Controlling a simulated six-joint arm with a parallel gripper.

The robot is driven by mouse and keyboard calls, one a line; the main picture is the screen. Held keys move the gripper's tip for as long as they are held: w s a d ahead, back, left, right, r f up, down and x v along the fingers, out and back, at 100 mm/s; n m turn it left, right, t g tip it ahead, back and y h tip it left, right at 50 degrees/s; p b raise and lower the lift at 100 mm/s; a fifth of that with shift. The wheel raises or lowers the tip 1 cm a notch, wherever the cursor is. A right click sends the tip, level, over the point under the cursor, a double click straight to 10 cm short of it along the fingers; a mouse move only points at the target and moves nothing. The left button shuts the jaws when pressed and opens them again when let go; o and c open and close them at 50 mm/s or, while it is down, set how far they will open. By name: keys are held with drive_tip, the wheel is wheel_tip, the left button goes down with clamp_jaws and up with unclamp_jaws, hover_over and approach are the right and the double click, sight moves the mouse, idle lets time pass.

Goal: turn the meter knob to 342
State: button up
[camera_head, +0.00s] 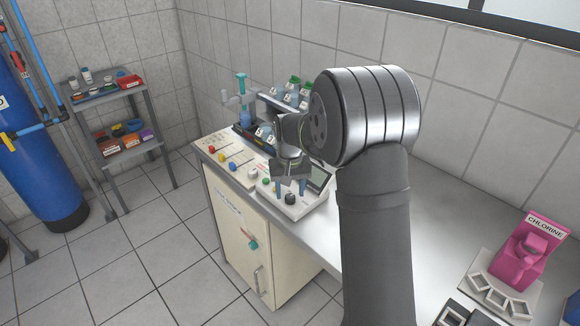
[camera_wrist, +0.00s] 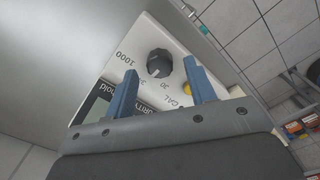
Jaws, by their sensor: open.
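The black meter knob (camera_wrist: 159,64) sits on the white meter panel (camera_wrist: 145,40), with printed marks such as 1000, 30 and CAL around it. In the head view the knob (camera_head: 291,198) is at the front of the meter box, low on its face. My gripper (camera_wrist: 160,75) is open, with two blue fingers pointing toward the panel. In the wrist view the fingertips lie to either side of and just short of the knob; I cannot tell the exact gap. In the head view my gripper (camera_head: 290,186) is just above the knob. The dark meter screen (camera_head: 318,178) is partly hidden by my arm.
A yellow button (camera_wrist: 187,88) is beside the right finger. The bench (camera_head: 400,235) holds a rack of bottles (camera_head: 290,95) behind and a pink chlorine unit (camera_head: 525,255) at the right. Coloured knobs (camera_head: 232,165) line the panel to the left. The bench middle is clear.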

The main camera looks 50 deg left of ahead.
sight(290, 196)
wheel_tip(290, 196, up, 16)
idle(0.3)
idle(0.5)
wheel_tip(290, 196, down, 17)
drive_tip(key=shift+f, duration=0.15)
idle(0.5)
